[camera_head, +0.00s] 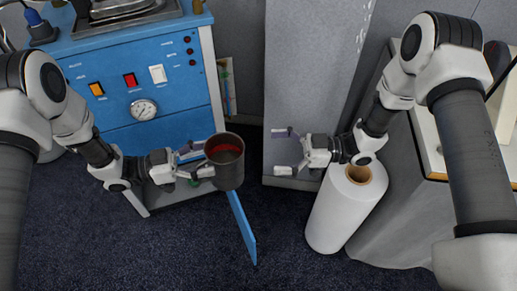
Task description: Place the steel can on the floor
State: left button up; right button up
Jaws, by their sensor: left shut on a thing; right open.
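The steel can (229,172) is a dark grey cylinder with something red inside. It is upright, with its open top facing up toward the head camera. My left gripper (203,161) is shut on the can from its left side and holds it in front of the blue machine. My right gripper (281,151) is open and empty, to the right of the can and apart from it. The dark blue carpeted floor (190,250) shows below; the can's exact height above it cannot be told.
A blue machine (120,65) with switches and a gauge stands behind at the left. A blue strip (242,228) lies below the can. A white roll (340,212) stands below my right gripper. A cloth-covered table (400,190) is at the right. Front floor is clear.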

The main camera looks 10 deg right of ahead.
aim_at(228, 152)
jog(key=a, duration=0.3)
jog(key=w+a, duration=0.1)
jog(key=a, duration=0.7)
jog(key=shift+w+a, duration=0.25)
jog(key=shift+w, duration=0.05)
pick_arm(q)
jog(key=shift+a, duration=0.15)
pick_arm(e)
jog(key=c, duration=1)
pick_arm(q)
jog(key=o, duration=1.8)
pick_arm(e)
jog(key=shift+o, duration=0.2)
